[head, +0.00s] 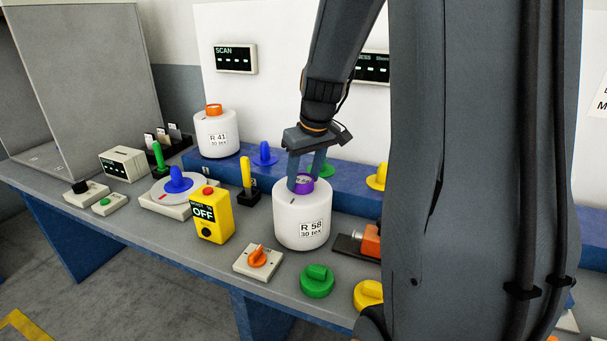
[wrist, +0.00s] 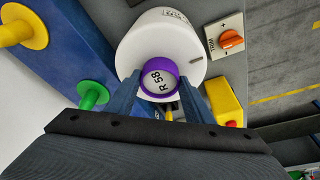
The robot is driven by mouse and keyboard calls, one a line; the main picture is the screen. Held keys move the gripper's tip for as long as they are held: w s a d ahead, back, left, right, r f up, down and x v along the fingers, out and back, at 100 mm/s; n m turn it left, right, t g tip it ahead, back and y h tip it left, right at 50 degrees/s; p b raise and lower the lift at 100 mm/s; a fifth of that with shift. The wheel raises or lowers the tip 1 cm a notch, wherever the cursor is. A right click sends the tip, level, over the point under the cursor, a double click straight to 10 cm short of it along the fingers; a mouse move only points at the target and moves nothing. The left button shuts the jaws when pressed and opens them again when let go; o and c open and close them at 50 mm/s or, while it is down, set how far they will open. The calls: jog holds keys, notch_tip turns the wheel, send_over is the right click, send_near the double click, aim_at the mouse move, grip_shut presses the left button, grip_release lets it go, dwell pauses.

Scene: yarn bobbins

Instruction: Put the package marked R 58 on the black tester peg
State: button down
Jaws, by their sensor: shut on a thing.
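The package marked R 58 (head: 300,213) is a white bobbin with a purple core, upright at the middle of the bench. I cannot tell whether its base touches the bench top. My gripper (head: 304,184) comes down from above and is shut on the purple core (wrist: 148,89), one finger on each side in the wrist view. The R 58 label shows on top of the core. I cannot clearly make out a black tester peg; a small black knob (head: 80,187) sits on a white box at the left.
Package R 41 (head: 216,136) stands on the blue ledge behind. A yellow OFF box (head: 211,215), an orange dial (head: 258,257) and a green peg (head: 317,282) stand close around. A yellow stick (head: 246,173) and a blue peg on a disc (head: 177,181) are to the left.

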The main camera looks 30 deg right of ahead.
jog(key=shift+f, duration=0.2)
dwell(0.6)
jog(key=c, duration=0.8)
grip_release()
jog(key=shift+c, duration=0.2)
jog(key=shift+o, duration=0.2)
jog(key=shift+s+f, duration=0.1)
jog(key=b+v, duration=0.1)
jog(key=v, duration=0.6)
jog(key=shift+r+b, duration=0.35)
jog(key=shift+b, duration=0.05)
jog(key=shift+r, duration=0.1)
jog(key=shift+s, duration=0.1)
